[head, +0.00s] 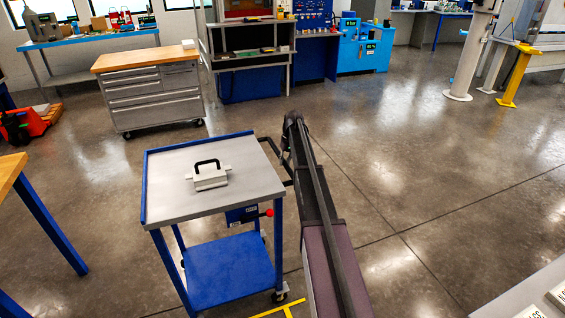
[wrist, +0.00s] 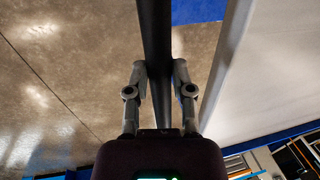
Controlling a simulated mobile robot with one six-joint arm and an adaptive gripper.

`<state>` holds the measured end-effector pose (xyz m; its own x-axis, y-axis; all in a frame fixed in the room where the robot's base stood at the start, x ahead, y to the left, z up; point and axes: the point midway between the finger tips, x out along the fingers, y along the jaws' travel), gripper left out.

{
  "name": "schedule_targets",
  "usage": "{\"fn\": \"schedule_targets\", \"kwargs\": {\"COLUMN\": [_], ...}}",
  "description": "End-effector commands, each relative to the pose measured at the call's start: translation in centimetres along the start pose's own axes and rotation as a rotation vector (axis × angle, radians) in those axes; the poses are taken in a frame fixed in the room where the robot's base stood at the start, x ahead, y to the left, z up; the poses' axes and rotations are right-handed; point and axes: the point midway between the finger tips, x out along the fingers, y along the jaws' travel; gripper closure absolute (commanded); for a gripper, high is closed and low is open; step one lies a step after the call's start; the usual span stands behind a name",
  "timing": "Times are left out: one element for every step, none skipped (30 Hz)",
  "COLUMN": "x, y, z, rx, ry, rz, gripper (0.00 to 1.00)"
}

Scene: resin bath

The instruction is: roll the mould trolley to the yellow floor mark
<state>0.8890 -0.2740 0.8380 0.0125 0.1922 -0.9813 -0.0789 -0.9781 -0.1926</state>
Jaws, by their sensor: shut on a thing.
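The mould trolley (head: 215,205) stands left of my arm in the head view, with a grey top, blue frame and blue lower shelf. A grey mould with a black handle (head: 210,176) sits on its top. My gripper (wrist: 158,76) is shut on the trolley's dark push bar (wrist: 154,35), which runs between the fingers in the wrist view. In the head view the bar (head: 271,147) juts from the trolley's right side, and my arm hides most of the grip. Part of the yellow floor mark (head: 287,311) shows at the bottom edge, by the trolley's near right wheel.
A wooden-topped drawer cabinet (head: 150,85) stands beyond the trolley. A wooden-topped table (head: 12,170) is at the left, and a pale surface (head: 530,290) is at the lower right. A red pallet jack (head: 28,122) is far left. The floor to the right is open.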

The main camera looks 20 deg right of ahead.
Motion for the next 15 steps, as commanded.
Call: {"fn": "schedule_targets", "kwargs": {"x": [0.02,0.05,0.08,0.10,0.11,0.13,0.14,0.15,0.16,0.16,0.17,0.17,0.18,0.18,0.18], "y": [-0.46,-0.60,-0.76,-0.88,-0.98,-1.08,-1.14,-1.18,-1.20,-1.20,-1.20,-1.19,-1.19,-1.19,-1.18], "z": [-0.24,-0.27,-0.33,-0.37,-0.39,-0.43,-0.45,-0.45,-0.46,-0.44,-0.44,-0.43,-0.41,-0.41,-0.40], "rx": [-0.004,-0.006,-0.008,-0.009,-0.010,-0.011,-0.012,-0.013,-0.013,-0.013,-0.013,-0.013,-0.013,-0.013,-0.013], "ry": [0.002,0.002,0.002,0.002,0.002,0.002,0.002,0.002,0.001,0.001,0.001,0.001,0.001,0.001,0.000], "rz": [-0.004,-0.004,-0.005,-0.005,-0.005,-0.005,-0.005,-0.005,-0.005,-0.005,-0.005,-0.004,-0.004,-0.004,-0.004], "gripper": [1.00,1.00,1.00,1.00,1.00,0.57,0.48,0.40,0.35,0.35,0.35,0.35,0.35,0.35,0.35]}}
